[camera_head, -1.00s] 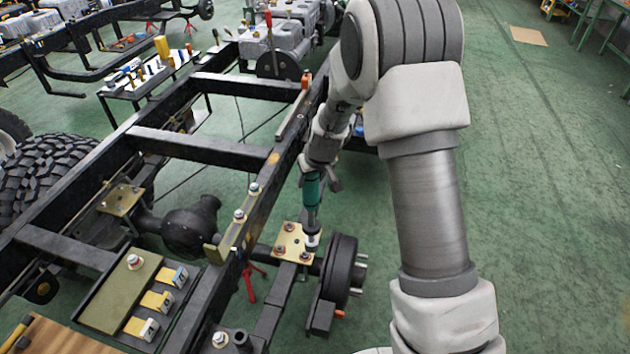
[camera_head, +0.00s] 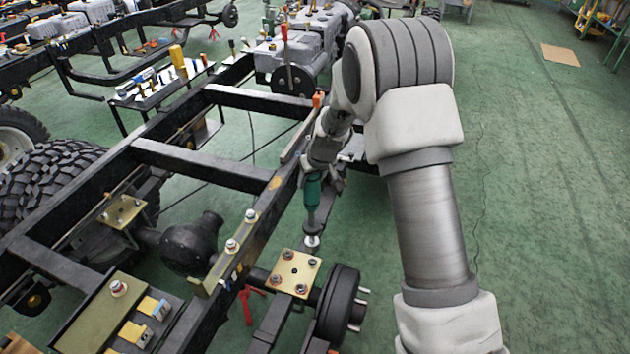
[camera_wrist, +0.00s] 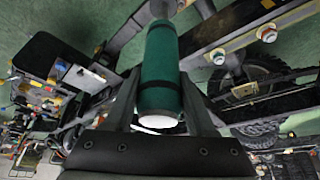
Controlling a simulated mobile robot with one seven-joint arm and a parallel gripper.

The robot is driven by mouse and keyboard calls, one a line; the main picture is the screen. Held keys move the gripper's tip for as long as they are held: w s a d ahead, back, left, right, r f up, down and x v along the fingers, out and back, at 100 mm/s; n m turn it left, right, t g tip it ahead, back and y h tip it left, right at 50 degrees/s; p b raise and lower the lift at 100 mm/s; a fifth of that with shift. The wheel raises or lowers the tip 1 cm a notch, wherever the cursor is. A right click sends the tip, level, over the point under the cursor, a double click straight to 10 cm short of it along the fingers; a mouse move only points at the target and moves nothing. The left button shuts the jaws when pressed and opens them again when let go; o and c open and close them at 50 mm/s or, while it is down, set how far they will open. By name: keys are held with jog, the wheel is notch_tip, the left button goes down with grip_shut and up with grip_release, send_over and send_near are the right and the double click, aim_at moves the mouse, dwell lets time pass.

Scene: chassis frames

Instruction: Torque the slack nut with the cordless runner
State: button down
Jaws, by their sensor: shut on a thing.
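My gripper (camera_head: 322,182) is shut on the cordless runner (camera_head: 312,194), a green and grey cylindrical tool. In the wrist view the runner (camera_wrist: 158,75) lies between the two dark fingers. It points down, and its silver tip (camera_head: 312,240) shows just beyond the far edge of a yellowish plate (camera_head: 295,268) on the axle. The tip looks clear of the plate; its exact height is unclear. Nuts sit at the plate's corners, among them a far right nut (camera_head: 313,262) and a near left nut (camera_head: 276,280). I cannot tell which nut is slack.
A black chassis rail (camera_head: 262,215) with bolts runs left of the tool. A wheel hub (camera_head: 340,300) with studs stands right of the plate. Open green floor lies to the right.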

jog(key=shift+w, duration=0.45)
jog(key=shift+f+b, duration=1.9)
jog(key=shift+f, duration=1.15)
jog(key=shift+f+b, duration=0.5)
jog(key=shift+b, duration=0.05)
jog(key=shift+f+b, duration=1.7)
jog(key=shift+b, duration=0.4)
dwell(0.5)
jog(key=shift+s+f+b, duration=0.15)
jog(key=shift+f+b, duration=0.1)
jog(key=shift+b, duration=0.05)
dwell(1.0)
